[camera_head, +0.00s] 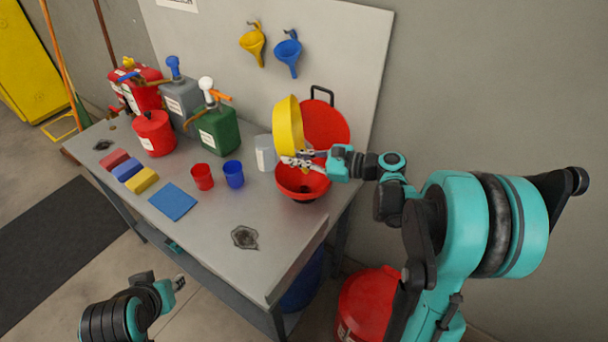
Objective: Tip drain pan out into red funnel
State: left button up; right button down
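The yellow drain pan (289,124) is tipped up almost on its edge above the red funnel (303,184). The funnel is a wide bowl near the bench's right end, and its round red lid (326,124) with a black handle stands open behind it. My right gripper (299,159) appears shut on the lower part of the pan and hides some of the funnel's mouth. The inside of the pan and any contents are hard to see. My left gripper (180,283) is low in front of the bench, away from the pan; its fingers are too small to read.
On the grey bench (205,240) stand a grey-white canister (265,153), a red cup (202,177), a blue cup (234,175) and a green can (219,131). A blue cloth (173,201) lies flat. Yellow (253,42) and blue (288,53) funnels hang behind. The bench's front right is mostly clear.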

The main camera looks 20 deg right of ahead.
jog(key=w+a+f+n+g+h+p, duration=0.2)
jog(key=w+a+f+g+h+p, duration=0.2)
jog(key=a+h+p, duration=0.5)
jog(key=shift+w+a+f+n+g+h, duration=0.3)
jog(key=shift+a+f+g+h, duration=0.9)
jog(key=shift+h, duration=1.4)
jog(key=shift+s+d+f, duration=0.1)
jog(key=shift+s+d, duration=0.05)
jog(key=shift+d, duration=0.1)
